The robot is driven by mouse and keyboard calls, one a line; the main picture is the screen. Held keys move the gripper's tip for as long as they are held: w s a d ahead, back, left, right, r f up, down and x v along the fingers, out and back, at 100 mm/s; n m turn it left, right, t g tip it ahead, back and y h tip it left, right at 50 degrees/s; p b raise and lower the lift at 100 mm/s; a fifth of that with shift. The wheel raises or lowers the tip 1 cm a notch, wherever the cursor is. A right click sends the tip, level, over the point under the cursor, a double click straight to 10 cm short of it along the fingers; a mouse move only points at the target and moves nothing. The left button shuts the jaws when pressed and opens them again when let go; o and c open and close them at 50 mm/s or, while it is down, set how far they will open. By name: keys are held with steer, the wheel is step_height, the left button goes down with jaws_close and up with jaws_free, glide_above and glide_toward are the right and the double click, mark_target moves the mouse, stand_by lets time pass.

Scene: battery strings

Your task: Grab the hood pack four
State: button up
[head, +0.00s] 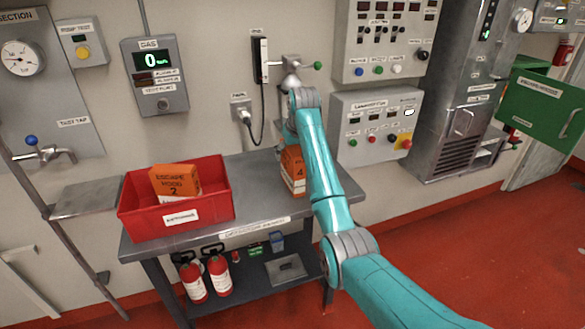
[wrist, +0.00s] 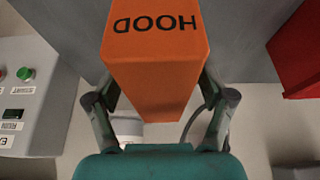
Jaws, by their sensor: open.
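The orange hood pack four (head: 292,171) stands on the grey metal table (head: 250,170), with a "4" on the part that shows; my arm hides its right side. In the wrist view the orange pack (wrist: 155,62) has "HOOD" upside down on its top face. My gripper (wrist: 158,95) is open, with one finger on each side of the pack. I cannot tell whether the fingers touch it. In the head view my arm mostly hides the gripper.
A red bin (head: 208,214) at the table's left holds another orange pack (head: 176,181) marked 2. Control boxes (head: 375,125) are on the wall behind. Fire extinguishers (head: 218,275) stand on the lower shelf.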

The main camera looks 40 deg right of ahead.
steer(key=shift+f, duration=0.25)
stand_by(0.3)
jaws_close()
